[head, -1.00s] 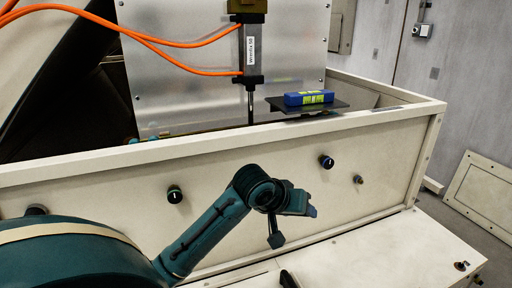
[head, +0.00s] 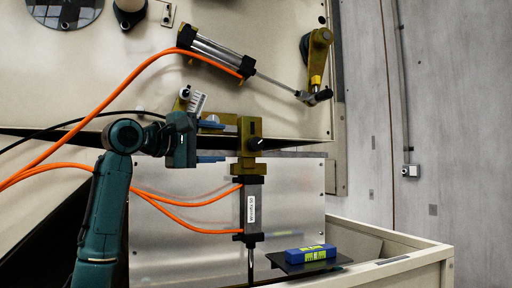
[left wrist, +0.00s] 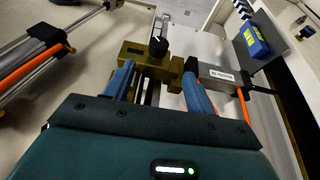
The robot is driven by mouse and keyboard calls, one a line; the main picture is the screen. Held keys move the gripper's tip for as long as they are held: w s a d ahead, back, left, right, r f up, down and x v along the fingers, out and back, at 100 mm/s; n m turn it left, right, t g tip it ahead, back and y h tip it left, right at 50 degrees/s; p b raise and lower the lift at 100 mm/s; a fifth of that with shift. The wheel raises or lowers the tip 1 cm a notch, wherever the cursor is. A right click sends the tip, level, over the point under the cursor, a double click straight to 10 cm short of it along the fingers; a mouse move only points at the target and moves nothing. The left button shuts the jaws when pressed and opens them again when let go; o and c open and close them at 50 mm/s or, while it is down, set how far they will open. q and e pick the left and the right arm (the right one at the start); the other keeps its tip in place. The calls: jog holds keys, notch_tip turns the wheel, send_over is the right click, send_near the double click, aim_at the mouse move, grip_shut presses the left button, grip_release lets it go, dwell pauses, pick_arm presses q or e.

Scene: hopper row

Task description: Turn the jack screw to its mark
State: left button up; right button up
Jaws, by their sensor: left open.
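A brass block (head: 249,150) carries a black knob (head: 256,143) with a pale pointer line, above the cylinder labelled Wrenfix 50 (head: 251,207). I cannot tell for certain that this knob is the jack screw, and I make out no clear mark for it. My left gripper (head: 218,140) is open and empty, just left of the block, with its blue fingers pointing at it. In the left wrist view the gripper (left wrist: 158,88) has its fingers apart, with the brass block (left wrist: 140,52) and knob (left wrist: 158,47) just beyond. My right gripper is out of view.
Orange hoses (head: 130,88) loop left of the block and behind my left arm. A second cylinder (head: 215,53) with a rod hangs above. A blue spirit level (head: 310,253) lies on a dark plate at lower right, near the pale bin rim (head: 395,266).

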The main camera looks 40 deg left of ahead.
aim_at(251, 142)
pick_arm(q)
jog(key=w+p, duration=0.1)
jog(key=w, duration=0.3)
jog(key=w+p, duration=0.2)
jog(key=w, duration=0.2)
jog(key=w+d+p, duration=0.1)
jog(key=w, duration=0.4)
jog(key=shift+r+p, duration=0.2)
jog(key=shift+p, duration=0.15)
jog(key=c, duration=1)
jog(key=shift+o, duration=0.2)
jog(key=shift+r+g, duration=0.1)
jog(key=shift+g, duration=0.5)
jog(key=shift+m+g, duration=0.4)
jog(key=shift+g, duration=0.2)
